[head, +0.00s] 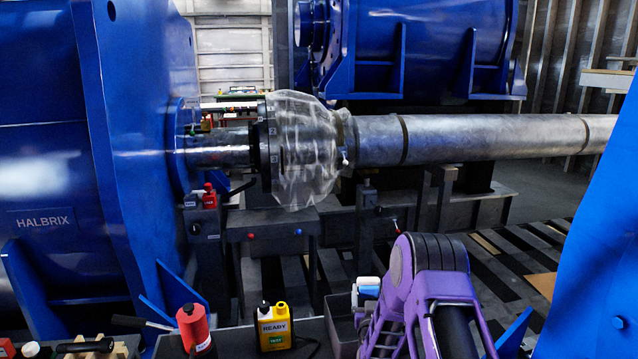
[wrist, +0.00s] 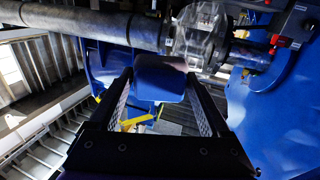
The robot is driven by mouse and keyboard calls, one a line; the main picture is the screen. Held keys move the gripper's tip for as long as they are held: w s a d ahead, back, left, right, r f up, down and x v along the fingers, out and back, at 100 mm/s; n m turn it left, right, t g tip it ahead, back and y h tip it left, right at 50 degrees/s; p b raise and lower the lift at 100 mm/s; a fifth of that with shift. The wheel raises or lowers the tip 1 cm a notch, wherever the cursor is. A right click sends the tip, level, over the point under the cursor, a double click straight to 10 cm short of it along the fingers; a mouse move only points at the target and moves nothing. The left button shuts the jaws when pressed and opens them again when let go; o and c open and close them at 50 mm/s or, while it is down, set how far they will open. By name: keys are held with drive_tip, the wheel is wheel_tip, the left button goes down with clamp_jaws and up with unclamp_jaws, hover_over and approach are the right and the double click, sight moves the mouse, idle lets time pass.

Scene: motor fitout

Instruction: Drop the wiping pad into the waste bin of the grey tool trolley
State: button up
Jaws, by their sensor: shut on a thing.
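In the wrist view my gripper (wrist: 160,76) is closed on a dark blue, rounded flat thing, which looks like the wiping pad (wrist: 160,86). It sits between the two fingertips, clear of other surfaces as far as I can see. The head view shows my purple arm at the lower right, but not the gripper or the pad. A dark grey trolley top (head: 231,345) lies along the bottom of the head view. A grey open-topped container (head: 341,322) stands at its right end, partly hidden by my arm; I cannot tell whether it is the waste bin.
Behind are a large blue motor (head: 60,150), a steel shaft (head: 480,138) and a clear guard (head: 303,150).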

wheel_tip(320, 180, down, 6)
drive_tip(key=b, duration=0.2)
drive_tip(key=shift+r+b, duration=0.1)
drive_tip(key=shift+b, duration=0.25)
drive_tip(key=o, duration=1)
drive_tip(key=s+a+p, duration=0.1)
drive_tip(key=s, duration=1.6)
drive_tip(key=shift+s+a, duration=0.2)
drive_tip(key=shift+a, duration=0.05)
